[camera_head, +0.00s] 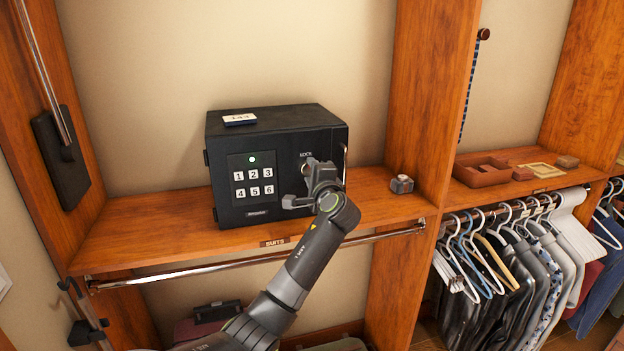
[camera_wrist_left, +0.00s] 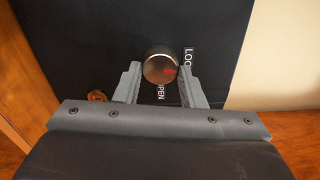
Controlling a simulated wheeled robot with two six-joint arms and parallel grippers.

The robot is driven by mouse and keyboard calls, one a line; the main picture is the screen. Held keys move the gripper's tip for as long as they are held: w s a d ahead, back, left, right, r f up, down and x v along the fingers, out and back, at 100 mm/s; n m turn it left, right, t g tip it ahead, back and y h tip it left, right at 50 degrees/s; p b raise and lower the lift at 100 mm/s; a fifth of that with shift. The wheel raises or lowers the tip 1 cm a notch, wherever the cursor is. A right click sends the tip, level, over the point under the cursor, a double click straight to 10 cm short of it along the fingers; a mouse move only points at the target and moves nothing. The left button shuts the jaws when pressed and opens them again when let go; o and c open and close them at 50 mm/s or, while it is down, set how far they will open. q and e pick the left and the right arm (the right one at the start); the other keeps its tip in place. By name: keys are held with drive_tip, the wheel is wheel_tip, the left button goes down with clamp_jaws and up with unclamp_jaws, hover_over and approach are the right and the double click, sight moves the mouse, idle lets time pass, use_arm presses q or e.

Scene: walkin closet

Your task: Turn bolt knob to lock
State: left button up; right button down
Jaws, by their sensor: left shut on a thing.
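A black safe (camera_head: 280,135) stands on the wooden shelf, its front toward me. The round bolt knob (camera_wrist_left: 158,66) sits on its front face, with a small red mark at its right side. The LOCK label (camera_wrist_left: 188,62) is right of the knob in the wrist view, and the OPEN label (camera_wrist_left: 160,93) is below it. In the head view the LOCK label (camera_head: 306,154) shows above my gripper. My left gripper (camera_head: 312,181) is shut on the knob, one finger on each side. It hides the knob in the head view. My right gripper is out of view.
The safe has a white-key keypad (camera_head: 253,184) with a green light, and a small card (camera_head: 240,119) on top. A metal rail (camera_head: 260,259) runs below the shelf edge. Clothes hang at the right.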

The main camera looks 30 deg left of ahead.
use_arm(q)
drive_tip(key=shift+n, duration=0.5)
drive_tip(key=o, duration=1)
drive_tip(key=shift+b+v, duration=2.6)
drive_tip(key=shift+v, duration=6.15)
drive_tip(key=shift+w+f, duration=0.1)
drive_tip(key=shift+w, duration=0.05)
